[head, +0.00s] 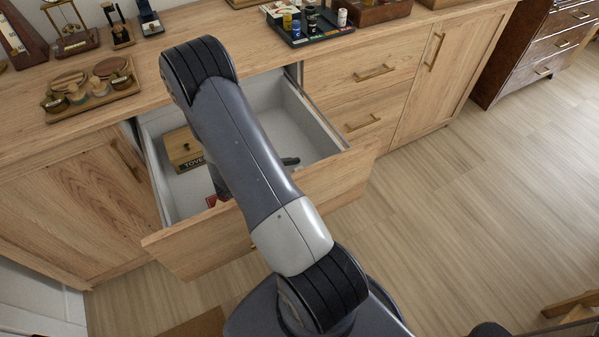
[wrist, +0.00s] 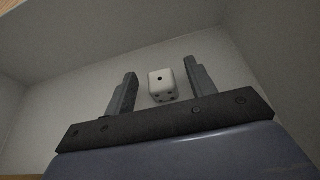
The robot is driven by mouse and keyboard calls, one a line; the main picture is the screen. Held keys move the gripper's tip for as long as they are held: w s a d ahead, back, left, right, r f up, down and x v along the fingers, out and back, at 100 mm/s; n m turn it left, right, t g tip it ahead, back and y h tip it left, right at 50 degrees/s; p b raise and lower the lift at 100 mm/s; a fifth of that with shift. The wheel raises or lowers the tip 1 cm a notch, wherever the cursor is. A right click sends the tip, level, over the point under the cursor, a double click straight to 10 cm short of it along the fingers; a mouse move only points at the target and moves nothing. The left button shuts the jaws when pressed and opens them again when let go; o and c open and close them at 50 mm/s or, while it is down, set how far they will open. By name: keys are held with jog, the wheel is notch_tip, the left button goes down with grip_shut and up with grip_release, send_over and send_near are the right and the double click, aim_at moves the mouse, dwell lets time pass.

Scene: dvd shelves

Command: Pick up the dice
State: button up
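The white dice (wrist: 162,85), with dark pips, shows in the wrist view on a pale grey surface. My gripper (wrist: 160,68) is open, with one finger on each side of the dice. A gap shows between the dice and each finger, and I cannot tell how far beyond the fingertips it lies. In the head view my arm reaches into the open drawer (head: 325,138). The dice is not visible there, and my arm hides part of the drawer floor.
A wooden box (head: 183,147) with dark lettering sits at the drawer's left, and a small red item (head: 211,201) lies near its front. The drawer walls stand close around my arm. Trays (head: 95,91) and bottles (head: 311,20) stand on the counter above.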

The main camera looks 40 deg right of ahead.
jog(key=c, duration=1)
jog(key=shift+r, duration=0.1)
